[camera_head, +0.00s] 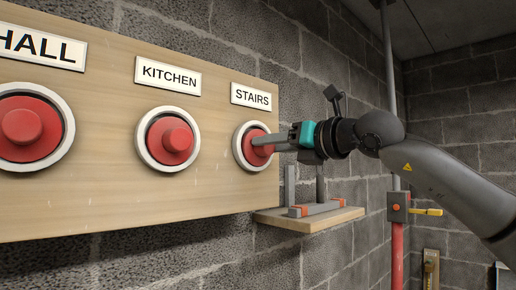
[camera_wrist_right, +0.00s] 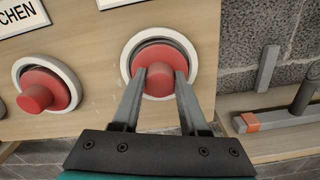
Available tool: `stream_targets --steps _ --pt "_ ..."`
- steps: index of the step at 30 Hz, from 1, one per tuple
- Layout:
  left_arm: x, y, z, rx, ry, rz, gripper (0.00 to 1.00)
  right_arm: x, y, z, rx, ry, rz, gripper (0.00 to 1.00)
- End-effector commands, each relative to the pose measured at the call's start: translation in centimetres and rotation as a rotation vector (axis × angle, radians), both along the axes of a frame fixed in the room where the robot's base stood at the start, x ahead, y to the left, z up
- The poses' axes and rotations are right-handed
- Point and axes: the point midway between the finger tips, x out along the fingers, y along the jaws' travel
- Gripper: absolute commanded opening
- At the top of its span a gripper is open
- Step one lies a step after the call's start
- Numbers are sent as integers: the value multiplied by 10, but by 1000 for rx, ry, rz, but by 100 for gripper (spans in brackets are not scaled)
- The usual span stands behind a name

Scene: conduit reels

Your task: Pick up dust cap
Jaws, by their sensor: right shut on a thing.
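Three red dust caps with round knobs sit in white rings on a wooden board. One is under the HALL label (camera_head: 22,126), one under KITCHEN (camera_head: 172,140) and one under STAIRS (camera_head: 256,156). My right gripper (camera_head: 262,141) is shut on the knob of the STAIRS cap. In the right wrist view its two grey fingers flank that knob (camera_wrist_right: 161,83), one on each side. The cap is still within its white ring (camera_wrist_right: 133,57); I cannot tell how firmly it sits. The KITCHEN cap (camera_wrist_right: 44,91) shows to its left. My left gripper is not in view.
The wooden board (camera_head: 110,205) is fixed along a grey block wall. A small wooden shelf (camera_head: 335,217) with a grey, orange-marked bracket (camera_head: 318,208) sits below right of the STAIRS ring. A red pipe (camera_head: 397,255) with a yellow-handled valve (camera_head: 428,211) stands farther right.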

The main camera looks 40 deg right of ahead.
Motion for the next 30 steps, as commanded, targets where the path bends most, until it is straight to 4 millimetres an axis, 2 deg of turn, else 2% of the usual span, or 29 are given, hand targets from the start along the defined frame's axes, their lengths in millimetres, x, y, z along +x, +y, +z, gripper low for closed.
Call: stream_targets --steps 10,17,23,30 --pt "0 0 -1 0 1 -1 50 -2 0 2 0 -2 -1 0" --pt "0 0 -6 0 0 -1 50 -15 -1 15 -1 -5 0 0" --pt "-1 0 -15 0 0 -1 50 -43 -3 30 1 -8 1 0" --pt "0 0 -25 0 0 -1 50 -88 -7 53 1 -7 -1 0"
